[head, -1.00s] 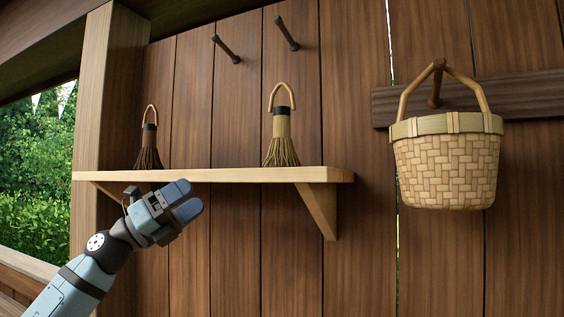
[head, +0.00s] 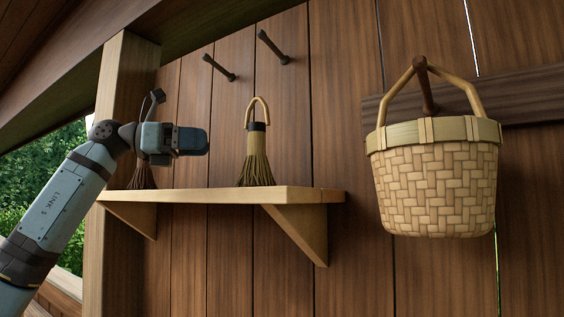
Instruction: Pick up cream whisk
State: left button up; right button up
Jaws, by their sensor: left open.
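The cream whisk (head: 257,160) stands upright on the wooden shelf (head: 230,195), bristles down, with a dark band and a tan loop handle on top. A brown whisk (head: 141,177) stands on the shelf to its left, mostly hidden behind my left gripper; only its lower bristles show. My left gripper (head: 206,141) is raised above the shelf, to the left of the cream whisk and apart from it. It is open, points right and holds nothing that I can see. My right gripper is not in view.
Two dark pegs (head: 219,68) stick out of the plank wall above the shelf. A woven basket (head: 436,190) hangs from a peg at the right. A wooden post (head: 118,80) stands at the shelf's left end. The wall between shelf and basket is clear.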

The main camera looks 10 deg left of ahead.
aim_at(265, 158)
pick_arm(q)
jog(key=shift+w+d, duration=0.15)
jog(key=shift+d, duration=0.05)
jog(key=x, duration=0.2)
jog(key=shift+w+d+r+p, duration=0.1)
jog(key=shift+d+r+p, duration=0.05)
jog(key=shift+d+p, duration=0.2)
jog(key=x, duration=0.4)
jog(key=shift+w+d+p, duration=0.2)
jog(key=shift+d+p, duration=0.05)
jog(key=shift+p, duration=0.15)
jog(key=shift+w+d, duration=0.15)
jog(key=shift+d, duration=0.25)
jog(key=shift+w+d+p, duration=0.15)
jog(key=shift+d+p, duration=0.2)
jog(key=shift+d, duration=0.15)
jog(key=p+x, duration=0.1)
jog(key=x, duration=0.3)
jog(key=shift+d, duration=0.15)
jog(key=shift+a, duration=0.2)
jog(key=shift+c, duration=0.4)
jog(key=c, duration=0.4)
jog(key=shift+d, duration=0.1)
jog(key=c, duration=0.6)
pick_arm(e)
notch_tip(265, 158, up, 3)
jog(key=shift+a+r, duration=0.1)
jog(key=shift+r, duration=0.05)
